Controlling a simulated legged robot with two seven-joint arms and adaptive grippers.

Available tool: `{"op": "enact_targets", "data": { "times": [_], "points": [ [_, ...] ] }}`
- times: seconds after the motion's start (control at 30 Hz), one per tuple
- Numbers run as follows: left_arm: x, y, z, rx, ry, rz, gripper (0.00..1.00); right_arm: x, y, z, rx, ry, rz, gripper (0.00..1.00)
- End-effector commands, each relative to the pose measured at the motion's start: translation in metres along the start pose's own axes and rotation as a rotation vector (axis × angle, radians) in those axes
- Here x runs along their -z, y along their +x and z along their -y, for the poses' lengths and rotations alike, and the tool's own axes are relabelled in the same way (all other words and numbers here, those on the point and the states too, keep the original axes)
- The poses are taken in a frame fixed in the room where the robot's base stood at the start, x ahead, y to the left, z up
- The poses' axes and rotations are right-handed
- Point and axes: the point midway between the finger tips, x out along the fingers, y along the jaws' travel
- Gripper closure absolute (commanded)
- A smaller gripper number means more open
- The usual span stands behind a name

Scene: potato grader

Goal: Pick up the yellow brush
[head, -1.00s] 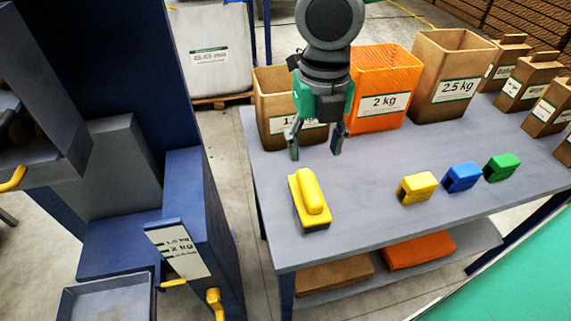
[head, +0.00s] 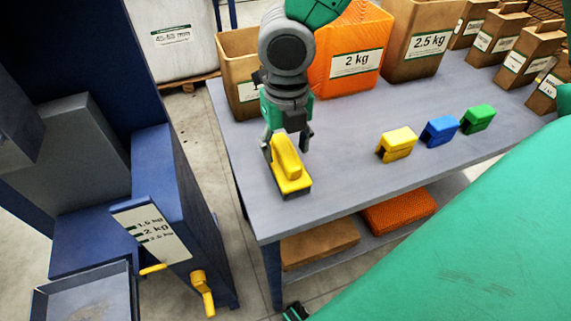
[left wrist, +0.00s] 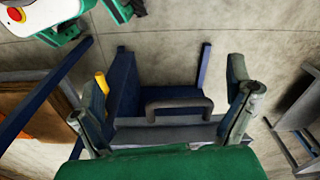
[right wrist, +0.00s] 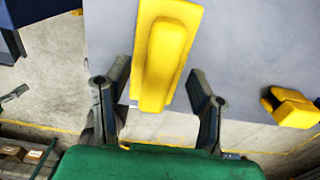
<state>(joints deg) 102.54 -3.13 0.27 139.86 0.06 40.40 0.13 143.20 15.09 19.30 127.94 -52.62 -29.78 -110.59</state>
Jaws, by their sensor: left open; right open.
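The yellow brush (head: 287,160) lies on the grey table near its left edge, its raised yellow grip upward and a dark base below. My right gripper (head: 287,143) is open right over the far end of the brush. In the right wrist view, the brush (right wrist: 166,55) shows between the spread fingers of the right gripper (right wrist: 158,78), with a gap on each side. My left gripper (left wrist: 167,100) is open and empty in the left wrist view, away from the brush, above a blue frame with a grey handle (left wrist: 179,104).
Yellow (head: 397,144), blue (head: 439,130) and green (head: 478,118) blocks stand on the table (head: 340,185) to the right. The blue grader (head: 180,185) with a yellow crank (head: 203,290) is at left.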

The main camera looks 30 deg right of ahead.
Motion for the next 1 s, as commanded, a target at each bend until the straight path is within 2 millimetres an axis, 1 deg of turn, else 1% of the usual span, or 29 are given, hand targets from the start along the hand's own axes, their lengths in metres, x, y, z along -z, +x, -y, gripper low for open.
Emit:
{"op": "enact_targets", "data": {
  "times": [0.03,0.1,0.3,0.33,0.37,0.4,0.47,0.8,0.87,0.97,1.0],
  "points": [
    [0.0,0.006,0.0,0.0,0.0,0.0,0.03,0.001,0.011,0.0,0.003,-0.001,-0.002,0.5],
    [0.0,0.007,0.0,0.0,0.0,0.0,0.03,0.001,0.016,0.0,0.001,0.0,-0.001,0.5],
    [0.0,0.006,0.0,0.0,0.0,0.0,0.03,0.001,0.015,0.0,0.0,0.0,0.0,0.5],
    [0.0,0.006,0.0,0.0,0.0,0.0,0.03,0.001,0.015,0.0,0.0,0.0,0.0,0.53],
    [0.0,0.006,0.0,0.0,0.0,0.0,0.03,0.001,0.015,0.0,0.0,0.0,0.0,0.64],
    [0.0,0.006,0.0,0.0,0.0,0.0,0.03,0.001,0.015,0.0,0.0,0.0,0.0,0.78],
    [0.0,0.006,0.0,0.0,0.0,0.0,0.03,0.001,0.015,0.0,0.0,0.0,0.0,0.99],
    [0.0,0.005,0.0,0.0,0.0,0.0,0.03,0.001,0.013,0.0,-0.001,0.0,0.0,1.0],
    [0.0,0.002,0.0,0.0,0.0,0.0,0.03,0.001,0.007,0.0,-0.001,0.0,0.001,1.0],
    [0.0,-0.005,0.0,0.0,0.0,0.0,0.03,0.001,-0.011,-0.001,-0.003,-0.001,0.003,1.0],
    [0.001,-0.008,0.0,0.0,0.0,0.0,0.03,0.001,-0.019,0.0,-0.003,0.0,0.003,1.0]
  ]
}}
